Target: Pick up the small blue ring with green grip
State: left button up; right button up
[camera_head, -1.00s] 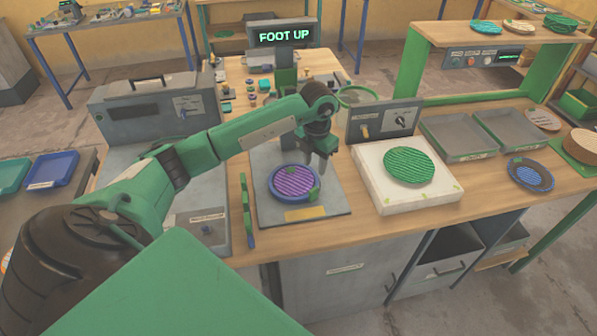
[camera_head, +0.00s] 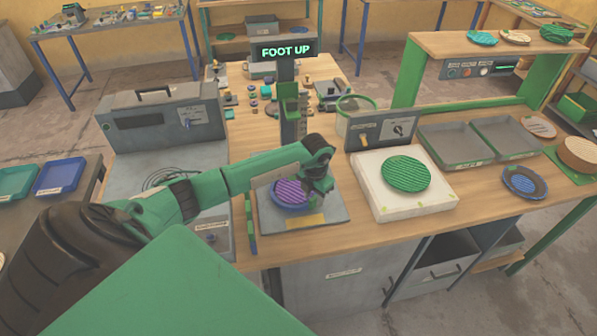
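A small blue-violet ring (camera_head: 279,205) lies flat on the grey press plate (camera_head: 333,215), around a purple striped disc (camera_head: 291,191). In the earlier frame its green grip shows on its right side; now my arm covers that side. My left gripper (camera_head: 321,195) is low at the ring's right edge, pointing down. Its fingers are small and dark, so I cannot tell whether they are open or shut, or touching the grip. A darker blue ring (camera_head: 509,187) around a blue striped disc lies on the bench at the right. My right gripper is not in view.
The press column (camera_head: 288,110) stands behind the ring, under a "FOOT UP" sign (camera_head: 284,50). A white block (camera_head: 388,207) with a green striped disc (camera_head: 406,174) is to the right. Grey trays (camera_head: 450,145) and a control box (camera_head: 370,130) stand behind it.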

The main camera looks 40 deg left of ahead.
pick_arm(q)
grip_shut()
